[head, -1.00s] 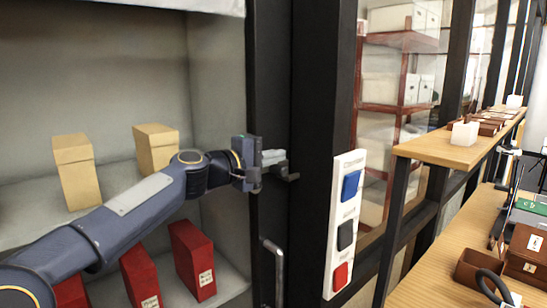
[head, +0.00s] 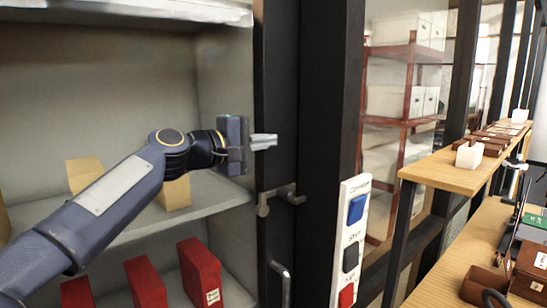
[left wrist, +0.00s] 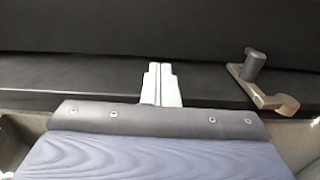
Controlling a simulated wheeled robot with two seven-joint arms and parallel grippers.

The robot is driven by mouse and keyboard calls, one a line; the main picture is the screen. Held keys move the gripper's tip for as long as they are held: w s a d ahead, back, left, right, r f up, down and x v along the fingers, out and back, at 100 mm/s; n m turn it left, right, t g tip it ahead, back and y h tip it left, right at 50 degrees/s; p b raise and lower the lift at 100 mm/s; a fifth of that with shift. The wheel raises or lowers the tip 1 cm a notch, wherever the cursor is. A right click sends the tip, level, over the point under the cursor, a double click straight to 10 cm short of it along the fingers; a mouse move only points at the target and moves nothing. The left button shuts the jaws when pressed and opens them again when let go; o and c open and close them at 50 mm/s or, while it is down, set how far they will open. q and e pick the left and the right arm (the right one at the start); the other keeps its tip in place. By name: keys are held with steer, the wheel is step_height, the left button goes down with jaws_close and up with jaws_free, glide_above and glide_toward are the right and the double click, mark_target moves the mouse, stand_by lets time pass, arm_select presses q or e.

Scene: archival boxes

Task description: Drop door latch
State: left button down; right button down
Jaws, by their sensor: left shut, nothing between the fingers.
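The door latch (head: 276,194) is a small metal bar with a knob, on the dark frame post at the right of the open shelving. A hooked end hangs at its left. In the left wrist view the latch (left wrist: 262,88) is at the right, apart from the fingers, with its dark knob and pale hook visible. My left gripper (head: 265,141) is shut and empty, above the latch in the head view and not touching it. In the left wrist view its pale fingertips (left wrist: 159,70) lie together in front of the dark post. My right gripper is not in view.
A vertical door handle (head: 280,283) is below the latch. A white panel (head: 350,228) with blue, black and red buttons is on the post to the right. Tan boxes (head: 84,172) and red boxes (head: 200,273) stand on the shelves. A wooden bench (head: 440,255) is at right.

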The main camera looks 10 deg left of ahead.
arm_select(q)
steer(key=shift+s+a+r, duration=0.25)
steer(key=shift+r, duration=0.3)
steer(key=shift+s+a+r, duration=0.2)
steer(key=shift+s+r, duration=0.05)
steer(key=shift+r, duration=0.3)
steer(key=s+a+f+m+g+y, duration=0.2)
steer(key=s+f+m+g+y, duration=0.1)
steer(key=s+f, duration=1.4)
steer(key=s+a+f+m+g+y, duration=0.3)
steer(key=s+f+m+g+y, duration=0.1)
steer(key=s+f, duration=1.4)
step_height(320, 180, down, 6)
steer(key=shift+s+r+m+g+b, duration=0.15)
steer(key=shift+s+m+g+b, duration=0.15)
steer(key=shift+m+g, duration=0.45)
steer(key=shift+a, duration=0.1)
